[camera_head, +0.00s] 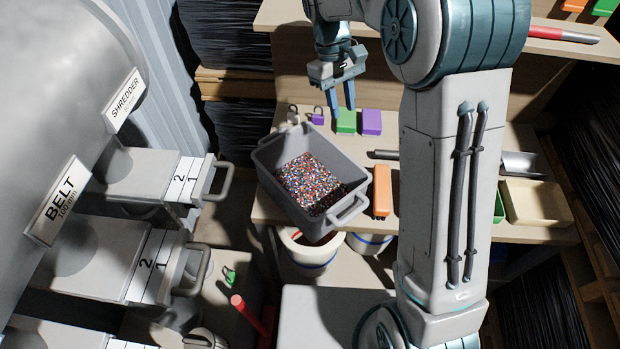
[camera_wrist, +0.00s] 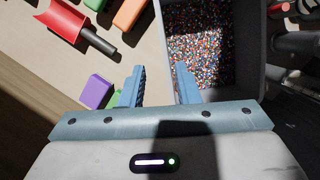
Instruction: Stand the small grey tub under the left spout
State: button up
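A grey tub (camera_head: 348,171) with a handle on its near side stands on the wooden bench, part-filled with multicoloured granules. It also shows at the upper right of the wrist view (camera_wrist: 248,95). No other grey tub is plain to see. My gripper (camera_head: 342,108) is open and empty, pointing down near the tub's far rim. In the wrist view its two fingers (camera_wrist: 161,82) are apart, with the tub's edge and bare bench seen between and beyond them. I cannot tell whether they touch the rim. I cannot clearly make out a spout.
A large grey machine with SHREDDER (camera_head: 123,100) and BELT (camera_head: 58,202) signs fills the left; boxes with handles and numbers (camera_head: 190,180) jut from it. Purple (camera_head: 371,122), green (camera_head: 346,121) and orange (camera_head: 382,190) blocks lie beside the tub. A white bucket (camera_head: 308,256) stands below.

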aim_at(336, 147)
jog(key=shift+n+g+h, duration=0.3)
jog(key=shift+n+g, duration=0.1)
jog(key=shift+n, duration=0.1)
jog(key=shift+s+d+f+p, duration=0.1)
jog(key=shift+s+f+p, duration=0.25)
jog(key=shift+f, duration=2.3)
jog(key=shift+s+d+f+p, duration=0.15)
jog(key=shift+f+p, duration=0.45)
jog(key=shift+f, duration=2.1)
jog(key=shift+s+f+p, duration=0.25)
jog(key=shift+f+p, duration=0.2)
jog(key=shift+f, duration=2.2)
grip_shut()
jog(key=shift+r, duration=0.1)
